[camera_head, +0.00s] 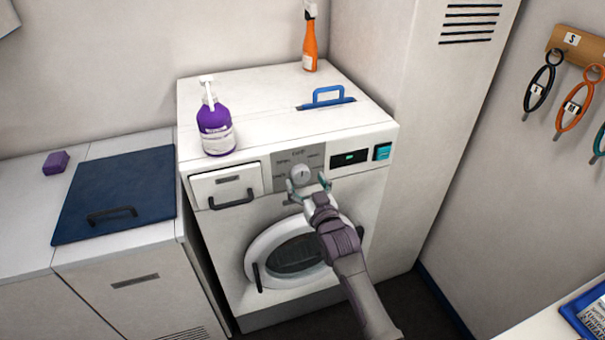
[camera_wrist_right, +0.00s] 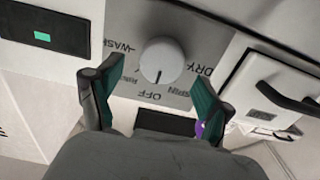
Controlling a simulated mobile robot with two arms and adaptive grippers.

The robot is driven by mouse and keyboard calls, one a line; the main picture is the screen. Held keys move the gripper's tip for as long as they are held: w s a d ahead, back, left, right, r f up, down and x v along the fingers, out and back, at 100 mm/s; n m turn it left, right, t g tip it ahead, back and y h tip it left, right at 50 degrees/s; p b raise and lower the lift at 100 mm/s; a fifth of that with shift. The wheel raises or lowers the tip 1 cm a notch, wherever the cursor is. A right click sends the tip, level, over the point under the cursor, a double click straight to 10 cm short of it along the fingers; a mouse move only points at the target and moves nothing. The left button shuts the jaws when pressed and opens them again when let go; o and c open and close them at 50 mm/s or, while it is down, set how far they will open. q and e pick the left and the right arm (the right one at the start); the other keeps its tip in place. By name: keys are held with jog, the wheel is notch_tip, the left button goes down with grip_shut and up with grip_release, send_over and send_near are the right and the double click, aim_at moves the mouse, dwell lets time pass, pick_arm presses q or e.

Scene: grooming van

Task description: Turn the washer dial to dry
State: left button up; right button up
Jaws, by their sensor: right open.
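The white round washer dial (camera_head: 300,174) sits on a grey panel on the front of the white washer (camera_head: 225,285). In the right wrist view the dial (camera_wrist_right: 162,58) has a dark pointer line aimed at the word OFF. DRY is printed on the right of the dial there, WASH on the left. My right gripper (camera_head: 307,183) is open in front of the panel. Its teal fingers also show in the right wrist view (camera_wrist_right: 158,75), one on each side of the dial's lower part, with gaps visible. My left gripper is out of view.
A detergent drawer (camera_head: 228,182) with a dark handle is left of the dial, a green display (camera_head: 349,158) right. The round door (camera_head: 262,250) is below. A purple pump bottle (camera_head: 215,130) and an orange spray bottle (camera_head: 310,45) stand on top.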

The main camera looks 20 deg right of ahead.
aim_at(301, 175)
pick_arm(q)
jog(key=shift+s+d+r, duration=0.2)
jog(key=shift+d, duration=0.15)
pick_arm(e)
jog(key=shift+w+a, duration=0.1)
jog(key=shift+w, duration=1.3)
jog(key=c, duration=1.1)
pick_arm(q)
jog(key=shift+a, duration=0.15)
pick_arm(e)
jog(key=shift+c, duration=0.2)
